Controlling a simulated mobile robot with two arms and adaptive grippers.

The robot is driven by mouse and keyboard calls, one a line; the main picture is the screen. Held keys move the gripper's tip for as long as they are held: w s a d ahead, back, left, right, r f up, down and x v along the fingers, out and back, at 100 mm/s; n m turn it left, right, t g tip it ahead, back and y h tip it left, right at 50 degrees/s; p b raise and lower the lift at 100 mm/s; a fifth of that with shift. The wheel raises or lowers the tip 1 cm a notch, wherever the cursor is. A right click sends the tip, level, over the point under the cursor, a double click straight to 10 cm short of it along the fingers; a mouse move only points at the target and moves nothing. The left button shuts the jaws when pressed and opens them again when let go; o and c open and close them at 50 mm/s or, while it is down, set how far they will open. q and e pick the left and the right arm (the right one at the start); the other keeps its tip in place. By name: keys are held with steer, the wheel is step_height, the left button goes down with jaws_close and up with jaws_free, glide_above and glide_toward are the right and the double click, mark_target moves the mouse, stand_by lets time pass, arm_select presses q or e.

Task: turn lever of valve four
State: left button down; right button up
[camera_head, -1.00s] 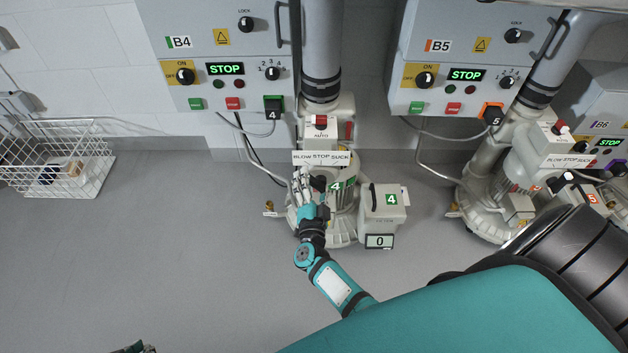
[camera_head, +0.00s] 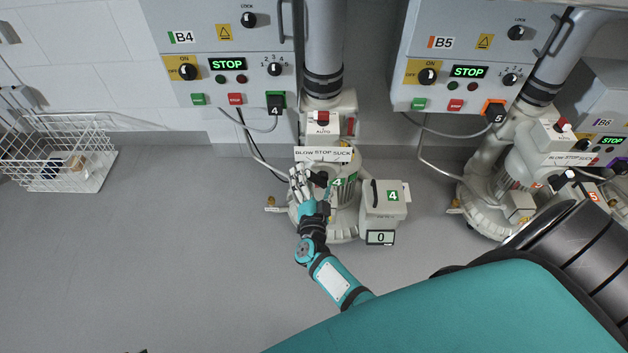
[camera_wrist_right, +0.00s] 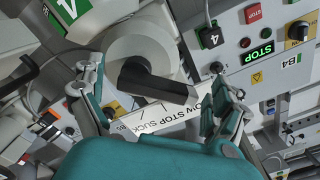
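Valve four (camera_head: 340,205) is the pale blower under the B4 box, marked with a green 4. Its black lever (camera_wrist_right: 155,82) points to the right and downward in the right wrist view, by the white "BLOW STOP SUCK" label (camera_wrist_right: 160,122). The lever (camera_head: 318,180) shows small and partly covered in the head view. My right gripper (camera_head: 298,176) is at the lever's left side there. In the right wrist view its fingers are spread apart, one on each side of the lever, with visible gaps. I cannot tell if anything touches. My left gripper is not recognisable; only a dark sliver shows at the bottom edge.
The B4 control box (camera_head: 225,55) reads STOP above the valve. A filter box (camera_head: 384,200) with a 0 display stands right of it. Valve five (camera_head: 490,200) stands further right. A white wire basket (camera_head: 60,150) hangs at left. The floor between is clear.

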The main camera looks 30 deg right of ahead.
steer(key=v, duration=0.7)
steer(key=shift+s+a, duration=0.15)
steer(key=shift+s, duration=0.05)
stand_by(0.4)
